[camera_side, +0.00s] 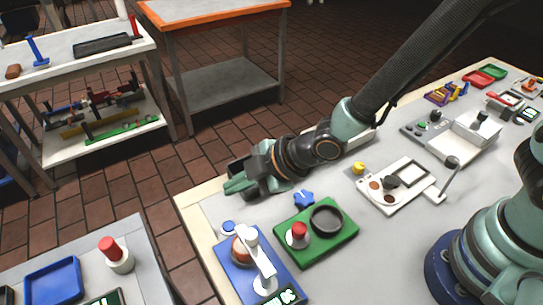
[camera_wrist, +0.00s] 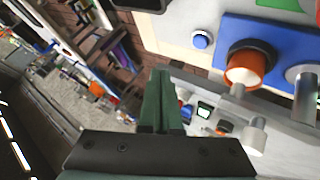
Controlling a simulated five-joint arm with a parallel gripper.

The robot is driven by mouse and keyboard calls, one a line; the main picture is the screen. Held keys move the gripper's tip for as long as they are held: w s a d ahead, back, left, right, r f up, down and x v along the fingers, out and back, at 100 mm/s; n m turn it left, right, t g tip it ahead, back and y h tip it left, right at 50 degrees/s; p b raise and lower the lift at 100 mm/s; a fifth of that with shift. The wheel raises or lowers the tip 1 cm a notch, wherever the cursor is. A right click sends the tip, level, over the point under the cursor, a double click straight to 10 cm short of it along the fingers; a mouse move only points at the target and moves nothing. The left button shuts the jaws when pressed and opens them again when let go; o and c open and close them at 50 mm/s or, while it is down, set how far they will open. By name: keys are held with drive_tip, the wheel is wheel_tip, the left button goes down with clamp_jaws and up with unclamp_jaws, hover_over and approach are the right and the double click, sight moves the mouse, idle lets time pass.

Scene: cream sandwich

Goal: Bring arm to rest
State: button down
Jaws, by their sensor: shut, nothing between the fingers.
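My gripper (camera_side: 236,187) is shut and empty. In the side view its green fingers point left, above the left end of the table. In the wrist view the fingers (camera_wrist: 163,98) stand together as one dark green wedge at the middle. Below it in the side view is a blue board (camera_side: 240,275) with a white lever device, an orange part and a small green display. The blue board also shows at the upper right of the wrist view (camera_wrist: 290,50). A small blue round button (camera_side: 228,227) lies at the table edge near the board.
A green board (camera_side: 331,240) with a black ring and a red-topped white jar stands right of the blue board. A blue star-shaped piece (camera_side: 304,198) lies near the gripper. A white panel (camera_side: 382,204) stands mid-table. A side table (camera_side: 20,258) and an orange-edged bench (camera_side: 210,14) stand apart.

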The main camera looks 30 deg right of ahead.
drive_tip(key=w+d+r+m+h, duration=0.25)
drive_tip(key=d+r+m, duration=0.35)
drive_tip(key=d, duration=0.4)
drive_tip(key=s+d+r+m+h, duration=0.1)
drive_tip(key=s+d+r+m, duration=0.2)
drive_tip(key=d, duration=0.3)
drive_tip(key=s+d+r+m+h, duration=0.1)
drive_tip(key=s+d+r+m, duration=0.2)
drive_tip(key=d, duration=0.4)
drive_tip(key=s+d+r+m+g+h, duration=0.1)
drive_tip(key=s+d+r+m, duration=0.3)
drive_tip(key=d, duration=0.2)
drive_tip(key=shift+d, duration=0.4)
